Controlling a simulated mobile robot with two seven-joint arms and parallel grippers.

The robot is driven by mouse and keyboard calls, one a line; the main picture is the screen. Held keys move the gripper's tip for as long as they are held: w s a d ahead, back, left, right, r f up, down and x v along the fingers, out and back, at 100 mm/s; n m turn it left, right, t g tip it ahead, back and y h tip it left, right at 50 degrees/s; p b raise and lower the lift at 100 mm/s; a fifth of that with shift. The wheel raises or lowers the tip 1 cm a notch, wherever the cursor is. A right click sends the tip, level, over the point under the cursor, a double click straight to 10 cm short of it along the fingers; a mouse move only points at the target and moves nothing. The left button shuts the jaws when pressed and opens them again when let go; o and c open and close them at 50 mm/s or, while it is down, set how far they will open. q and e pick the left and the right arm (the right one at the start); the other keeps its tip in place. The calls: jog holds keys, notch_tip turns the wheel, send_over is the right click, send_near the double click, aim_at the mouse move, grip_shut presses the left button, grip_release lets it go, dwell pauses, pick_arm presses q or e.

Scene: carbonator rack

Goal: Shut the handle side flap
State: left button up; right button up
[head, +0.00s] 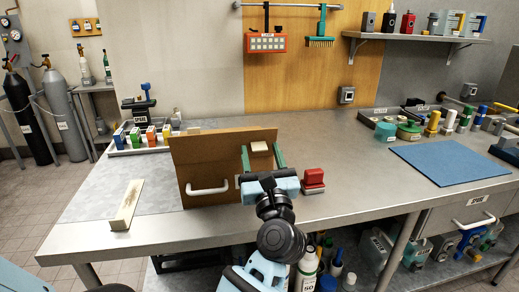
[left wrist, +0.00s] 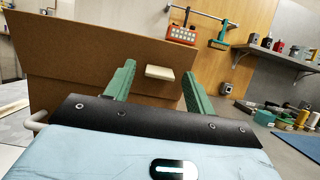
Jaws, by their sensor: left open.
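A brown box (head: 224,170) stands near the front edge of the steel bench, with a white handle (head: 207,188) on its near face. The handle shows partly at the left in the left wrist view (left wrist: 38,121). The handle side flap (left wrist: 90,45) stands up along the top of that face and appears to lean outward; it is not folded flat. A small beige block (left wrist: 160,73) shows against the brown panel, between my fingers in the picture. My left gripper (head: 262,157) is open, its green fingers apart in front of the box's right part. My right gripper is out of view.
A pale bar (head: 126,205) lies left of the box. A red block (head: 313,178) sits close to the right of my gripper. A blue mat (head: 440,162) lies farther right. A tray of coloured bottles (head: 145,138) stands behind left. The bench between box and mat is mostly clear.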

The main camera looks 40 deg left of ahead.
pick_arm(q)
jog(key=shift+w+a+r, duration=0.15)
jog(key=shift+w+a, duration=0.1)
jog(key=shift+a, duration=0.05)
jog(key=shift+c, duration=0.3)
grip_shut()
